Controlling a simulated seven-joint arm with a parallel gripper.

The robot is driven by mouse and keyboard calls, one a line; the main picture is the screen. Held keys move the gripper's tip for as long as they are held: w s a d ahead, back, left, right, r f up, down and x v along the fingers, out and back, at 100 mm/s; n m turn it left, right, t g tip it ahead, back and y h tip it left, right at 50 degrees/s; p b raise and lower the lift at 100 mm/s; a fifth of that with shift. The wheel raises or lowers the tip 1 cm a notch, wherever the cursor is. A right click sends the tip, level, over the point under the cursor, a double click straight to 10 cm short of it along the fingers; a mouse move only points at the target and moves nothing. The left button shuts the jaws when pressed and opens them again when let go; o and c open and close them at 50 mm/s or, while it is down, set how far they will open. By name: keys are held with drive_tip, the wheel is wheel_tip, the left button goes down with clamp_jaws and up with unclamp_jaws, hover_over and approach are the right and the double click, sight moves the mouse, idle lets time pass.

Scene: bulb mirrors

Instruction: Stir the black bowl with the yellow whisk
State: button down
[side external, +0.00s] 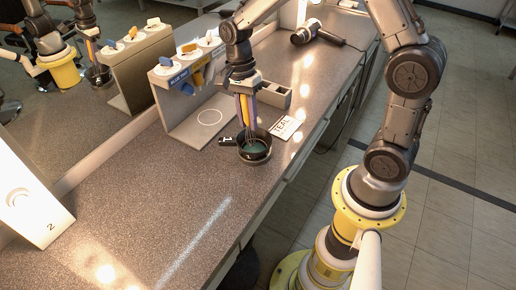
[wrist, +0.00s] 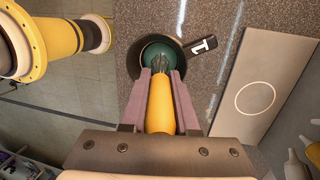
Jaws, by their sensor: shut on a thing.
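The black bowl (side external: 255,160) stands on the speckled counter near its front edge, with teal contents inside. Its short handle, marked 1, points left in the side view and right in the wrist view, where the bowl (wrist: 138,68) is at the top. My gripper (side external: 245,118) is above the bowl, shut on the yellow handle of the whisk (side external: 243,108). In the wrist view the whisk (wrist: 160,108) lies between the two fingers of my gripper (wrist: 161,84). The whisk points down and its wire end is inside the bowl, partly hidden by the fingers.
A grey stand (side external: 165,95) with blue, yellow and white pieces on top is left of the bowl. A TEAL card (side external: 285,127) and a compartment box (side external: 274,95) lie behind it. A hair dryer (side external: 316,33) lies farther back.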

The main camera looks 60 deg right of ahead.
sight(245, 100)
drive_tip(key=shift+v, duration=2.5)
drive_tip(key=shift+r, duration=0.1)
drive_tip(key=shift+s+a+v, duration=0.1)
drive_tip(key=shift+s+v, duration=0.1)
drive_tip(key=shift+v, duration=1)
drive_tip(key=shift+s+a+v, duration=0.15)
drive_tip(key=shift+s+v, duration=0.05)
drive_tip(key=shift+v, duration=0.95)
drive_tip(key=shift+r, duration=0.1)
